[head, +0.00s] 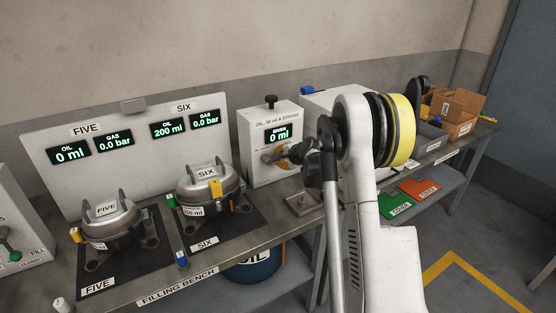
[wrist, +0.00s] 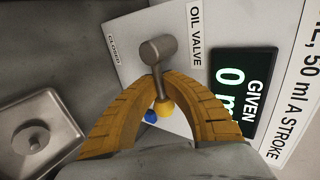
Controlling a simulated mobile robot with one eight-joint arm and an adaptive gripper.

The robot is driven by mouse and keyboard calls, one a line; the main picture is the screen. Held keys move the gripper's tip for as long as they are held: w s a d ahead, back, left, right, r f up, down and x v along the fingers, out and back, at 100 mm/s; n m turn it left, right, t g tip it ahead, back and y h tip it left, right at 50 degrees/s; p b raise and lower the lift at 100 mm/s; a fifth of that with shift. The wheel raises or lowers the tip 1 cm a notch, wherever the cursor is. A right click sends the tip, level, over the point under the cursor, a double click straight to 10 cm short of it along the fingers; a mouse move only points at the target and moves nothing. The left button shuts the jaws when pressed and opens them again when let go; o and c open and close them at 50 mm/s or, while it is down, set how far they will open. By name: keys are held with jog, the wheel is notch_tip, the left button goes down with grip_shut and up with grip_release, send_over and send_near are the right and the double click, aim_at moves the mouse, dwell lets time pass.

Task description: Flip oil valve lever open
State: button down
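The oil dispenser (head: 262,128) is a white box on the bench, labelled OIL, 50 ml A STROKE, with a display reading GIVEN 0 ml. The grey oil valve lever (head: 267,157) is on its front; its cylindrical end and thin stem show in the wrist view (wrist: 158,49). A CLOSED label (wrist: 114,49) is on the panel left of the lever end, and OIL VALVE (wrist: 195,36) is to its right. My gripper (wrist: 161,76) has its two orange fingers brought together around the stem, just below the cylindrical end. My wrist hides part of the panel in the head view.
Compressors FIVE (head: 110,220) and SIX (head: 208,186) stand on dark mats to the left. A display board (head: 125,150) behind them reads OIL 0 ml and 200 ml. A small metal tray (head: 302,203) sits before the dispenser. Cardboard boxes (head: 455,108) are at the far right.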

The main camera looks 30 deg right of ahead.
dwell(0.3)
jog(key=c, duration=1.5)
grip_release()
jog(key=shift+c, duration=0.2)
jog(key=shift+s, duration=0.1)
jog(key=v, duration=1.2)
jog(key=shift+a+r, duration=0.1)
